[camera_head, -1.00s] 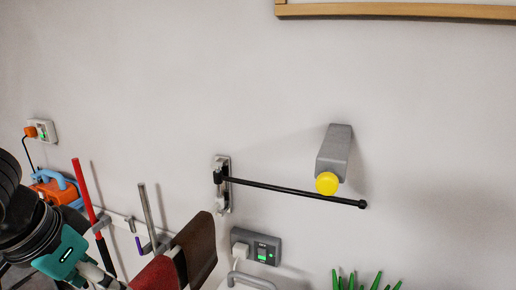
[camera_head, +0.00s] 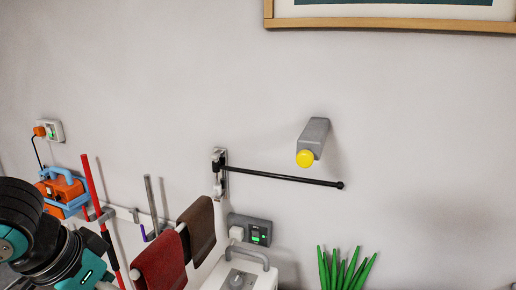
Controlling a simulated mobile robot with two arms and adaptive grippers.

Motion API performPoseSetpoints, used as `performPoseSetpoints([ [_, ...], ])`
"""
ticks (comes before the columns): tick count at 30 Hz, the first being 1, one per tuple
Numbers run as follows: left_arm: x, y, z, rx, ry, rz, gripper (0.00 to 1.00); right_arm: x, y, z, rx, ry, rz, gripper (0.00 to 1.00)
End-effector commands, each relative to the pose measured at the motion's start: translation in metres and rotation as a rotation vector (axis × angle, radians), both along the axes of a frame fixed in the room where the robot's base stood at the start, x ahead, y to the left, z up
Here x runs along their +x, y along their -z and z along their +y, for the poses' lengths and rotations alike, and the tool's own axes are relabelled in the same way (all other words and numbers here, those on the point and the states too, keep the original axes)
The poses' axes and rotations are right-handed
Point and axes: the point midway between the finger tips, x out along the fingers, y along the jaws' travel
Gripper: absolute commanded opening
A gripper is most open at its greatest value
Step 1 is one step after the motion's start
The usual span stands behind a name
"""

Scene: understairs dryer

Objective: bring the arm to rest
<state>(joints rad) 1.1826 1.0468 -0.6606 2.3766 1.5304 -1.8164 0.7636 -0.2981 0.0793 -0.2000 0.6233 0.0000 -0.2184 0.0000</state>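My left arm (camera_head: 70,255), black with teal parts, comes in at the lower left corner. Its gripper is outside the picture or hidden. My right arm and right gripper do not show. The visible arm part is in front of the lower left of the scene, near the orange and blue box and the red pole.
A black swing rod (camera_head: 285,178) and a grey block with a yellow knob (camera_head: 305,158) stick out from the wall. Brown (camera_head: 199,230) and dark red (camera_head: 160,262) towels hang at lower left. A white appliance (camera_head: 243,275) and green plant (camera_head: 340,270) stand below. An orange-blue box (camera_head: 63,190) is left.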

Motion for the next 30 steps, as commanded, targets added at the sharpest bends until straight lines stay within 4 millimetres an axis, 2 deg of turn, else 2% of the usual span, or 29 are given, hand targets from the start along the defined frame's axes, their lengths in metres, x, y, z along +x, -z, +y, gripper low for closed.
performPoseSetpoints([
  [10,0.016,0.066,-0.046,-0.065,0.126,-0.034,0.7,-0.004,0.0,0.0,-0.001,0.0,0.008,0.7],
  [15,0.014,0.12,-0.077,-0.144,0.156,-0.066,0.7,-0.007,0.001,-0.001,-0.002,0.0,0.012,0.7],
  [18,0.008,0.154,-0.088,-0.183,0.13,-0.081,0.7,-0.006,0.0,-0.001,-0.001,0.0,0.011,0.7],
  [23,-0.014,0.21,-0.087,-0.197,0.028,-0.077,0.7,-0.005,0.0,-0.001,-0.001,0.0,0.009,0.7],
  [27,-0.039,0.249,-0.071,-0.155,-0.068,-0.052,0.7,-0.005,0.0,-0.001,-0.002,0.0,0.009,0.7],
  [30,-0.057,0.27,-0.059,-0.117,-0.122,-0.027,0.7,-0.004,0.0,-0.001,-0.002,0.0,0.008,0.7],
])
